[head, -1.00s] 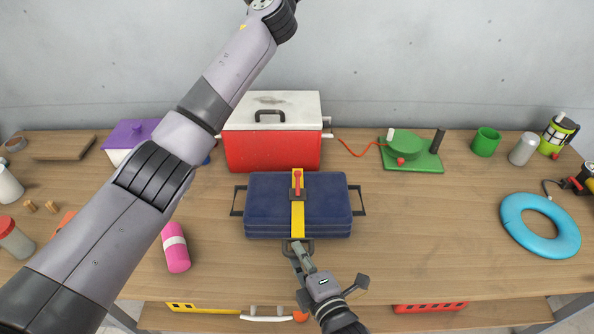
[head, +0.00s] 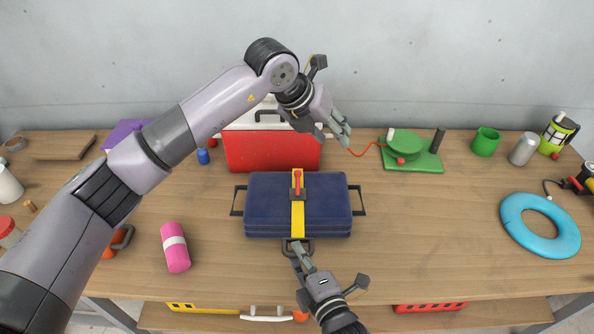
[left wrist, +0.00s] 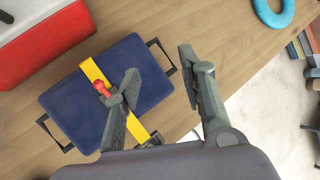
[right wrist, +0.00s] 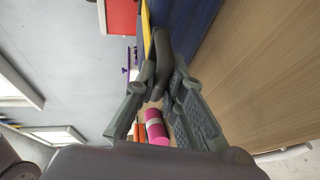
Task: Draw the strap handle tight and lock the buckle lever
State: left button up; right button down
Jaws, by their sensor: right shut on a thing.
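A blue case (head: 271,206) lies on the workbench with a yellow strap (head: 298,219) across its middle. A red buckle lever (head: 297,182) sits on the strap; its knob shows on the far side of the dark buckle, and I cannot tell how far it is raised. It also shows in the left wrist view (left wrist: 103,89). The dark strap handle (right wrist: 161,58) is at the case's front edge. My right gripper (head: 297,252) is shut on it. My left gripper (head: 336,136) is open and empty, raised behind and right of the lever, near the cooler.
A red cooler (head: 265,153) stands behind the case. A green reel board (head: 411,153) and blue ring (head: 540,224) are at right. The bench just right of the case is clear.

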aim_at(297, 172)
pick_arm(q)
jog(key=a+f+y, duration=0.4)
jog(key=a, duration=0.4)
jog(key=shift+n, duration=0.3)
jog(key=x, duration=1.1)
jog(key=shift+a+f, duration=0.25)
jog(key=shift+f, duration=0.15)
jog(key=shift+c, duration=0.4)
grip_shut()
jog(key=shift+y, duration=0.3)
